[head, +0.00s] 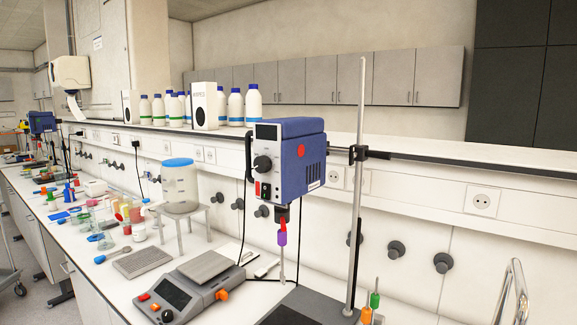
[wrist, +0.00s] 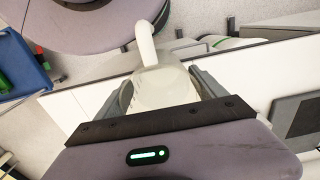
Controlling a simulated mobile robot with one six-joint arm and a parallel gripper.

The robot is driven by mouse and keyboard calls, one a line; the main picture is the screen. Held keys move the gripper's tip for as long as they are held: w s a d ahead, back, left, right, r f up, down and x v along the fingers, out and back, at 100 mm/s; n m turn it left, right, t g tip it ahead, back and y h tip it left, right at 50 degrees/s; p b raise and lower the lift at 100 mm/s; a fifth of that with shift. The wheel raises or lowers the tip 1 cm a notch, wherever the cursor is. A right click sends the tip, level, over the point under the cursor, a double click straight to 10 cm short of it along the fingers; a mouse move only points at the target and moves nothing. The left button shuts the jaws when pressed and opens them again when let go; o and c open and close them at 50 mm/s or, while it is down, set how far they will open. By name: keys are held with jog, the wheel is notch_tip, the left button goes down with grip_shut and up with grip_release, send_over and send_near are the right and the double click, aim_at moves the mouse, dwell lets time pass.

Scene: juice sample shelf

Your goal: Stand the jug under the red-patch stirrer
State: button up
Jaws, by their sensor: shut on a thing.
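The red-patch stirrer (head: 290,160) is a blue overhead motor with a round red patch on its side, in the middle of the head view. It is clamped to a tall metal pole (head: 358,190). A dark stand base (head: 308,308) lies at the bottom edge, partly cut off. In the wrist view, my gripper (wrist: 163,88) is shut on the jug (wrist: 160,90), a translucent pale vessel with a white handle. The jug is held over the floor and bench edge. The head view shows neither jug nor gripper.
A hotplate-like device (head: 190,290) stands left of the stirrer base. A blue-topped container (head: 180,182) sits on a small stand behind it. Coloured labware crowds the bench further left. Another blue stirrer (head: 42,122) stands far left. Orange and green tools (head: 372,302) stand right of the pole.

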jog(key=shift+a, duration=0.3)
jog(key=s+a+b, duration=0.1)
jog(key=a+b, duration=0.1)
jog(key=a, duration=0.3)
jog(key=shift+w+a+f+p, duration=0.1)
jog(key=shift+w+f+p, duration=0.8)
jog(key=shift+w, duration=1.7)
jog(key=shift+w+a+f+p, duration=0.1)
jog(key=shift+w+f+p, duration=0.8)
jog(key=shift+w, duration=1.75)
jog(key=shift+w+a+f+p, duration=0.1)
jog(key=shift+w+f+p, duration=0.45)
jog(key=shift+w+p, duration=1.35)
jog(key=shift+w+f+b, duration=0.1)
jog(key=shift+w+b, duration=0.6)
jog(key=shift+b, duration=0.1)
